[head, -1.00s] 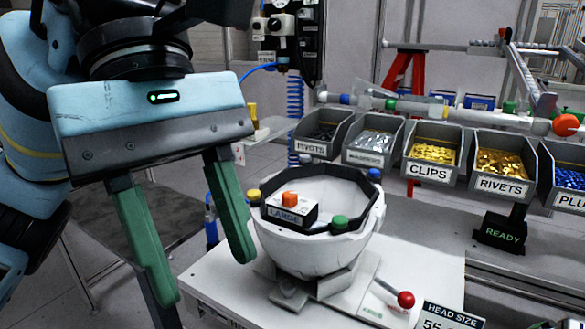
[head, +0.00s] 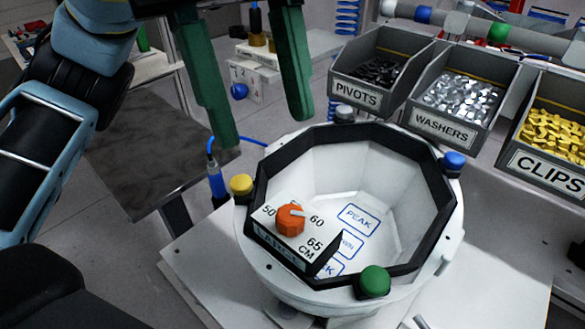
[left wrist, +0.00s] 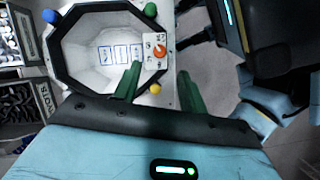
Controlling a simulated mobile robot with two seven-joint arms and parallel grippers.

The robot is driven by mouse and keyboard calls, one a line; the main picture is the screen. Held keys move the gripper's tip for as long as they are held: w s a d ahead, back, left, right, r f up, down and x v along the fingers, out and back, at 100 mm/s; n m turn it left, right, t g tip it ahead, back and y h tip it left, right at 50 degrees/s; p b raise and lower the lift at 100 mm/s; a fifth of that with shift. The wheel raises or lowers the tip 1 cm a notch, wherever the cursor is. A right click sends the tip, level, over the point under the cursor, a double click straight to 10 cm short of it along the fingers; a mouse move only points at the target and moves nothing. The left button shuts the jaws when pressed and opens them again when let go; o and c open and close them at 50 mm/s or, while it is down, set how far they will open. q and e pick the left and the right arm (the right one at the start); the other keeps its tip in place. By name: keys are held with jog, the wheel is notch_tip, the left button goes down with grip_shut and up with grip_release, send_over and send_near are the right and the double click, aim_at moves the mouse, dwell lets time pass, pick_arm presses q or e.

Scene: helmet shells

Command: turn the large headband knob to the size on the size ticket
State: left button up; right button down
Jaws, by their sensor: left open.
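The large headband knob (head: 290,220) is orange, on a white dial plate (head: 271,228) at the near left rim of the helmet shell (head: 385,200). Its white pointer points right, roughly toward the 60 mark; 50, 65 and CM also show. The knob also appears in the left wrist view (left wrist: 160,51). My left gripper (head: 262,130) is open and empty, its green fingers above and behind the shell's left side in the head view. In the left wrist view its fingertips (left wrist: 160,72) point toward the dial, apart from the knob. The size ticket and my right gripper are out of view.
Yellow (head: 241,184), blue (head: 453,161) and green (head: 374,281) knobs sit around the black headband (head: 262,180). Bins of pivots (head: 357,92), washers (head: 442,128) and clips (head: 545,165) stand behind. A blue hose fitting (head: 216,178) is left of the shell.

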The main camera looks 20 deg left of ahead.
aim_at(289, 212)
pick_arm(q)
jog(key=shift+s+d+f, duration=0.15)
jog(key=shift+f, duration=0.2)
jog(key=x, duration=0.5)
jog(key=shift+d+f+b, duration=0.15)
jog(key=shift+f+b, duration=0.2)
jog(key=shift+f, duration=0.05)
jog(key=shift+s+d+f, duration=0.1)
jog(key=shift+d+f, duration=0.05)
jog(key=shift+f, duration=0.35)
grip_shut()
